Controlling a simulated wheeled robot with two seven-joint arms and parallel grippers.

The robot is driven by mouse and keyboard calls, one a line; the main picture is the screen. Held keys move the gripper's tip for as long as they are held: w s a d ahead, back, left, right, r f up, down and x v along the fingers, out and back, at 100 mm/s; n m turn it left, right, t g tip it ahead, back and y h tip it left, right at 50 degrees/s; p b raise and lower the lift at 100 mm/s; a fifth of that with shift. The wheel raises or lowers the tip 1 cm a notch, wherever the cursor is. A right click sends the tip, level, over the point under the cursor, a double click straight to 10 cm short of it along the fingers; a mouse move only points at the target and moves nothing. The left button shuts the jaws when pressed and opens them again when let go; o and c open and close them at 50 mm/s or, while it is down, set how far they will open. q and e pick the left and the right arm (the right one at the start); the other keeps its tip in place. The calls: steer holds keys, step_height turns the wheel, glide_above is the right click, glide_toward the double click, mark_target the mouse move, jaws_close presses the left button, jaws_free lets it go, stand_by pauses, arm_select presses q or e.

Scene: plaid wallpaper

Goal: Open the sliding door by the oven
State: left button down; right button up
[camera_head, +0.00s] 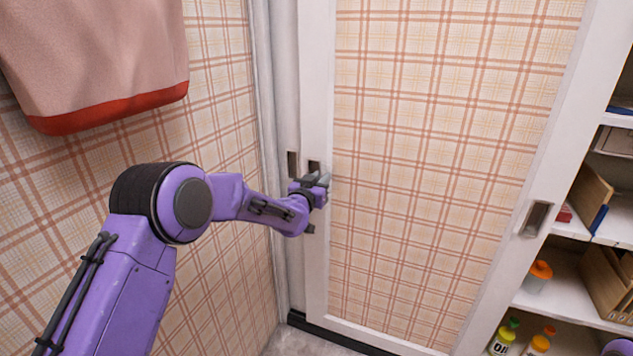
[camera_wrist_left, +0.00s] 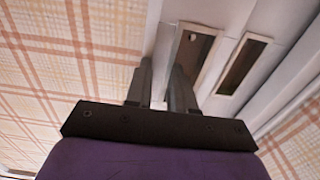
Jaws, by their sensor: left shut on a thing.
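The sliding door (camera_head: 425,130) has a white frame and a plaid panel. My left gripper (camera_head: 318,184) is at the door's left frame, beside a dark recessed handle (camera_head: 314,167). In the left wrist view its two fingers (camera_wrist_left: 160,88) are close together at the white frame, one reaching the lower end of the recessed handle (camera_wrist_left: 190,55). It is shut on the handle's edge; the exact contact is partly hidden. A second handle (camera_head: 535,219) is on the door's right frame. The oven is not in view.
Another dark recess (camera_head: 292,164) lies just left of the gripped handle. Open shelves (camera_head: 555,285) with bottles and boxes are on the right. A pink cloth with a red hem (camera_head: 100,60) hangs on the left plaid wall. A dark track (camera_head: 340,338) runs below the door.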

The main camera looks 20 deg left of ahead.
arm_select(q)
steer(key=c, duration=1)
jaws_free()
steer(key=shift+a, duration=0.1)
steer(key=shift+o, duration=0.2)
steer(key=shift+s, duration=0.15)
steer(key=s, duration=1)
steer(key=shift+s, duration=0.15)
steer(key=shift+a, duration=0.1)
